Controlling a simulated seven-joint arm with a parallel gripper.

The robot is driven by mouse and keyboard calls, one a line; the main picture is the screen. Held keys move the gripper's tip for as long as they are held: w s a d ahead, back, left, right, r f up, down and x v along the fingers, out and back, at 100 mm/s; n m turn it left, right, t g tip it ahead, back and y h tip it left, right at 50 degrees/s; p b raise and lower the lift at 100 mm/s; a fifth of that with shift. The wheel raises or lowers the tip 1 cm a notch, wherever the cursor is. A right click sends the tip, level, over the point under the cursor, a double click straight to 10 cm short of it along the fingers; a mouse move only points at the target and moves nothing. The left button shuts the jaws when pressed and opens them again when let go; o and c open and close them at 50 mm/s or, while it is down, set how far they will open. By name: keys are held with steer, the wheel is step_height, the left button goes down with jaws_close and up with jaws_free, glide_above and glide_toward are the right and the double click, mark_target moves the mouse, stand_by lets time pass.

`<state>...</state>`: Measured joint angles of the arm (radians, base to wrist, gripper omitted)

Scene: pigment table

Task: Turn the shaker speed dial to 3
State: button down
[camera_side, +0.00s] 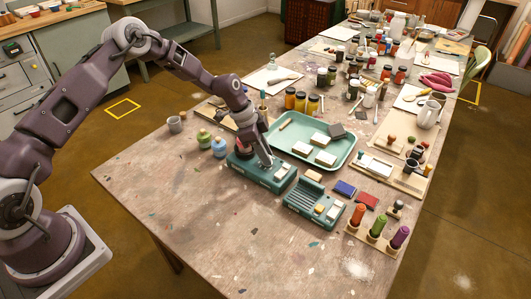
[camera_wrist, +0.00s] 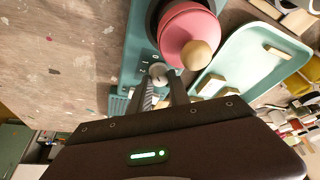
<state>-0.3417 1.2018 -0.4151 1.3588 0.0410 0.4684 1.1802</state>
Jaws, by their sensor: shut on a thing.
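The shaker (camera_side: 279,182) is a teal box on the table, to the left of and behind a second teal device. In the wrist view its teal body (camera_wrist: 135,50) shows with a pink pot with a round wooden knob (camera_wrist: 195,45) on top. The speed dial (camera_wrist: 158,69) is a small pale round knob beside the pot, with tiny dark marks near it. My gripper (camera_wrist: 161,82) is shut on the dial, one finger on each side. In the side view my gripper (camera_side: 268,161) reaches down at the shaker and hides the dial.
A pale green tray (camera_side: 345,157) with several blocks lies right behind the shaker. The second teal device (camera_side: 296,210) stands in front right. The table's front left is clear.

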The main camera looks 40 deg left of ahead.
steer(key=n+y, duration=0.1)
steer(key=n, duration=0.1)
steer(key=n+t, duration=0.1)
steer(key=n, duration=0.2)
steer(key=shift+s+d+y, duration=0.15)
steer(key=shift+y, duration=0.25)
steer(key=n+y, duration=0.1)
steer(key=n, duration=0.2)
steer(key=n+t+y, duration=0.1)
steer(key=n, duration=0.1)
steer(key=shift+d+n, duration=0.15)
steer(key=shift+n, duration=0.25)
steer(key=n+y, duration=0.2)
steer(key=n, duration=0.3)
steer(key=shift+d, duration=0.15)
steer(key=n+y, duration=0.1)
steer(key=n, duration=0.2)
steer(key=n+g, duration=0.1)
steer(key=n, duration=0.1)
steer(key=shift+n+g+y, duration=0.3)
steer(key=shift+n+y, duration=0.1)
steer(key=shift+d, duration=0.1)
steer(key=c, duration=1.3)
jaws_free()
steer(key=shift+o, duration=0.2)
